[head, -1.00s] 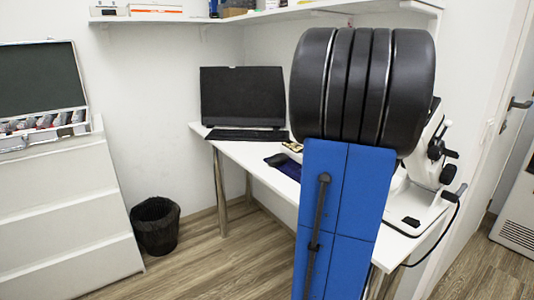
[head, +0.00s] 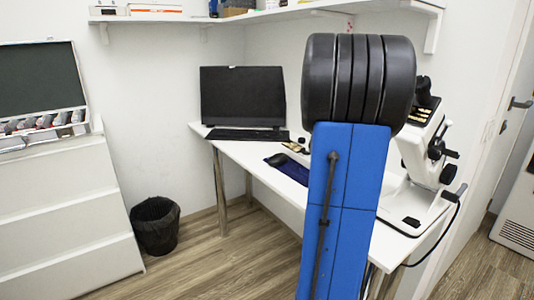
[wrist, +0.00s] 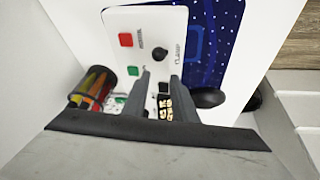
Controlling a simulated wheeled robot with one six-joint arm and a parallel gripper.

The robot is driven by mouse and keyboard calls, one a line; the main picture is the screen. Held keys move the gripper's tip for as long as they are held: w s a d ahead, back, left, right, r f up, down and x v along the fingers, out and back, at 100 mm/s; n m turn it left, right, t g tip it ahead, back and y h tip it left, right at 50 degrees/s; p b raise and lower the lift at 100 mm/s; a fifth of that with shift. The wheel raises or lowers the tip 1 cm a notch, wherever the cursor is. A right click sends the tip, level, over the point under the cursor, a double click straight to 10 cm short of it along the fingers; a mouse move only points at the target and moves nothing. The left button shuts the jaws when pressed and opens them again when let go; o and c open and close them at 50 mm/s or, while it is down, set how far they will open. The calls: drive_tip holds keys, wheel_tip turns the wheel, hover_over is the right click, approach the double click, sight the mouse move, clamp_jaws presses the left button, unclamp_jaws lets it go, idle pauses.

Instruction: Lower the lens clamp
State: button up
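A white panel (wrist: 138,22) in the wrist view carries a black round knob (wrist: 160,54), with a label beside it that seems to read "CLAMP". A red button (wrist: 126,40) and a green button (wrist: 133,71) sit to its left. My gripper (wrist: 161,76) is in the lower middle, its two grey fingers apart, with the knob just beyond the tips in the picture. Contact cannot be judged. In the head view a white instrument (head: 420,150) with black knobs stands on the desk, partly behind my arm. I cannot pick out the clamp itself, and my gripper is hidden there.
A dark blue dotted mat (wrist: 225,45) lies right of the panel. A cup of coloured items (wrist: 92,88) stands at left. The desk (head: 235,150) also bears a monitor (head: 243,97) and keyboard (head: 247,134). A black bin (head: 155,225) stands on the floor.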

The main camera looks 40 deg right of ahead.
drive_tip(key=v, duration=1.7)
drive_tip(key=a+f, duration=0.4)
drive_tip(key=a, duration=0.9)
drive_tip(key=w+a+f+n+y, duration=0.1)
drive_tip(key=a+f, duration=0.3)
drive_tip(key=a, duration=0.8)
drive_tip(key=shift+w+a+f+n+t, duration=0.2)
drive_tip(key=shift+w+a+n+t, duration=0.1)
drive_tip(key=shift+a, duration=0.05)
drive_tip(key=s+a+f+n, duration=0.1)
drive_tip(key=s+a+f, duration=0.6)
drive_tip(key=a, duration=0.3)
drive_tip(key=s+a+f+n+y, duration=0.1)
drive_tip(key=s+a+f, duration=0.5)
drive_tip(key=a+f, duration=0.3)
drive_tip(key=shift+s+a+f+y, duration=0.3)
drive_tip(key=shift+s+a+f, duration=0.05)
drive_tip(key=shift+f, duration=0.05)
